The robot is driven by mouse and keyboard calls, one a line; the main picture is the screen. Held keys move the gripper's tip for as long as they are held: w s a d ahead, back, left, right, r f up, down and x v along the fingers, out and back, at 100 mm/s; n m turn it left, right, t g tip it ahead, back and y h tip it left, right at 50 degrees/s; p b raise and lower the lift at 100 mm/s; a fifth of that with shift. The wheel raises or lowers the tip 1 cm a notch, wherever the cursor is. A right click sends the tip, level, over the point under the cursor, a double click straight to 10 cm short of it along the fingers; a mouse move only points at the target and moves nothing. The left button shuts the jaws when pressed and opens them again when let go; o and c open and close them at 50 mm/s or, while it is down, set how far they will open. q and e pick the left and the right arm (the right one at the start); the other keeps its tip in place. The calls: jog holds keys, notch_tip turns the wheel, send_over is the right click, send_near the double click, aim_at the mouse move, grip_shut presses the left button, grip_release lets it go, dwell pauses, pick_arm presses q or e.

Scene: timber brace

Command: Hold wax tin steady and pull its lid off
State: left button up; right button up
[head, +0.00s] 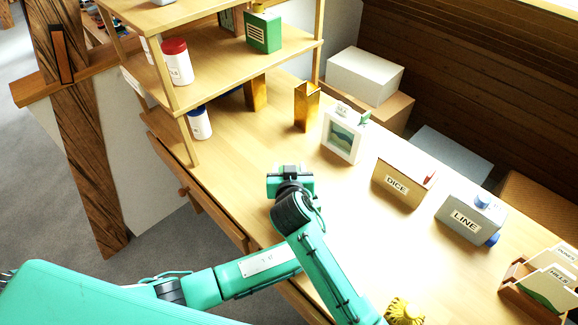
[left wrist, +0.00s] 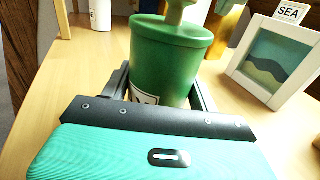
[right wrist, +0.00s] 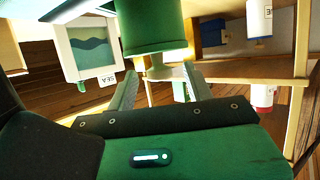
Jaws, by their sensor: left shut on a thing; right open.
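The wax tin (left wrist: 168,62) is a green round tin with a knobbed lid (left wrist: 172,30), upright on the desk in the left wrist view. My left gripper (left wrist: 163,88) is shut on its body, one finger on each side. In the right wrist view, which is upside down, the tin (right wrist: 152,25) hangs from the top with its knob (right wrist: 158,71) pointing down. My right gripper (right wrist: 158,88) is open, its fingers apart on either side of the knob. In the head view my right gripper (head: 290,180) hides the tin and my left gripper.
A picture frame marked SEA (head: 342,136) stands near the tin. A DICE box (head: 402,184), a LINE box (head: 470,218) and a card holder (head: 540,283) stand along the desk to the right. A wooden shelf (head: 215,65) with jars and a green container (head: 264,32) rises at the left.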

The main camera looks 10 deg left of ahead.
jog(key=shift+x, duration=0.8)
jog(key=shift+c, duration=0.2)
grip_shut()
jog(key=shift+r, duration=0.25)
jog(key=shift+r, duration=0.9)
